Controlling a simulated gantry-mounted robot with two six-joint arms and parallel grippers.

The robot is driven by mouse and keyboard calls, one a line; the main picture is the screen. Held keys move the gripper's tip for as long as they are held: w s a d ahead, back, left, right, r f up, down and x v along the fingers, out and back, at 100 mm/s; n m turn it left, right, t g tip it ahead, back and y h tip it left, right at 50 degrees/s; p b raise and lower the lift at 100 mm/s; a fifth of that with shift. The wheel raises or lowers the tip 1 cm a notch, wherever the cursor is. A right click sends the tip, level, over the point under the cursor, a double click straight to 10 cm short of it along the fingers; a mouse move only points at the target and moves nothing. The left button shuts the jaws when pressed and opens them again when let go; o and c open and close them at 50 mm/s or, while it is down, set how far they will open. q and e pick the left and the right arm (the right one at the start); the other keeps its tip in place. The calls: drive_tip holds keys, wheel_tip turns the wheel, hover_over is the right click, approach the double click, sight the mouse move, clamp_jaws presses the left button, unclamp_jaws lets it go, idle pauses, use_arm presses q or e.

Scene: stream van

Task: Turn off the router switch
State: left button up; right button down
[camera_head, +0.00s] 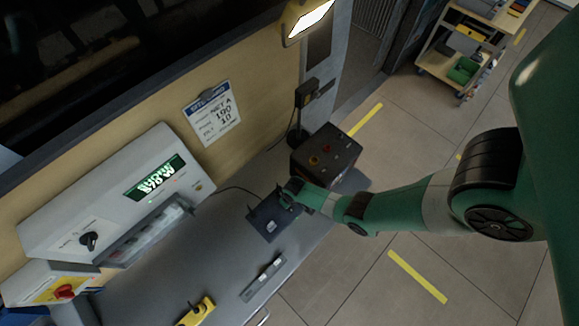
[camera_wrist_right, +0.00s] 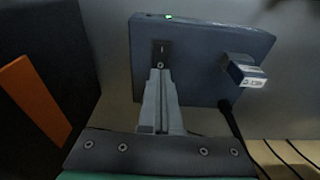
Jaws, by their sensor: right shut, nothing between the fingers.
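The router appears as a dark blue flat box (camera_head: 268,222) on the grey bench in the head view. In the right wrist view its face (camera_wrist_right: 200,62) fills the upper middle, with a small dark switch plate (camera_wrist_right: 161,48) on its left part. My right gripper (camera_wrist_right: 160,72) is shut and empty, its fingertips at the lower end of that plate; I cannot tell if they touch it. In the head view the right gripper (camera_head: 284,200) is over the upper right side of the router and partly hides it. My left gripper is not in view.
A grey plug (camera_wrist_right: 243,72) and dark cable stick out of the router's right side. A black box with knobs (camera_head: 325,153) stands close beside my right gripper. A grey bar (camera_head: 263,279) and a yellow device (camera_head: 197,311) lie on the bench. A white control panel (camera_head: 115,195) stands left.

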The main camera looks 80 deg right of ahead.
drive_tip(key=shift+f+b, duration=0.8)
drive_tip(key=shift+f, duration=0.1)
idle(0.7)
wheel_tip(320, 180, up, 7)
drive_tip(key=p, duration=0.7)
idle(0.5)
